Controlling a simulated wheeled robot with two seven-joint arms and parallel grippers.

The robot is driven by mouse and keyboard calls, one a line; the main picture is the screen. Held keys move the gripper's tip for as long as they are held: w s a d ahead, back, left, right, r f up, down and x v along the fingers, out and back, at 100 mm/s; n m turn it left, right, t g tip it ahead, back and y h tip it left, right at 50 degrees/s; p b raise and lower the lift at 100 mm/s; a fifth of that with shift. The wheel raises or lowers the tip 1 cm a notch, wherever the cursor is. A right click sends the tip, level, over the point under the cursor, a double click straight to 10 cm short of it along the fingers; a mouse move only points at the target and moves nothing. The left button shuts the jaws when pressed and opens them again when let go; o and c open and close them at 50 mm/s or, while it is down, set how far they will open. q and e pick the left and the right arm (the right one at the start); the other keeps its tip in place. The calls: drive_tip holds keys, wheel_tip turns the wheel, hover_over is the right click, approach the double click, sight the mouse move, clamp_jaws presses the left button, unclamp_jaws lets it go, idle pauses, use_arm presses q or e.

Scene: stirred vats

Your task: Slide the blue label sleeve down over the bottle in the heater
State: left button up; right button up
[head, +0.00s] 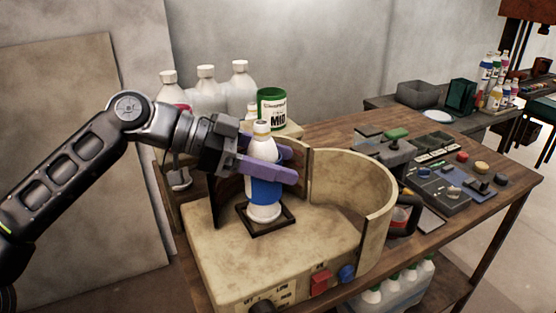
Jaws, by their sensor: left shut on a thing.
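The white bottle (262,146) stands upright in a dark square holder (269,232) on the heater (225,258), a beige box with a curved upright shield (352,185). The blue label sleeve (265,192) is around the bottle's lower middle, with white bottle showing below it. My left gripper (270,163) reaches in from the left, its purple fingers on either side of the bottle. It is shut on the sleeve. The near finger hides the sleeve's upper edge. My right gripper is not in view.
Several white jugs (206,92) and a green-rimmed tin (271,108) stand behind the heater. The heater's front has a red switch (320,282) and a blue knob (347,273). A control panel (455,180) lies on the wooden bench to the right.

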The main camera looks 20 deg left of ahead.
sight(247, 154)
use_arm(q)
drive_tip(key=shift+f+b, duration=0.3)
drive_tip(key=shift+f, duration=0.1)
drive_tip(key=shift+r, duration=0.1)
drive_tip(key=o, duration=0.8)
drive_tip(key=shift+a, duration=0.1)
drive_tip(key=v, duration=0.7)
drive_tip(key=shift+s+a+r+p, duration=0.15)
drive_tip(key=shift+a+p, duration=0.15)
drive_tip(key=shift+p, duration=0.05)
idle(0.3)
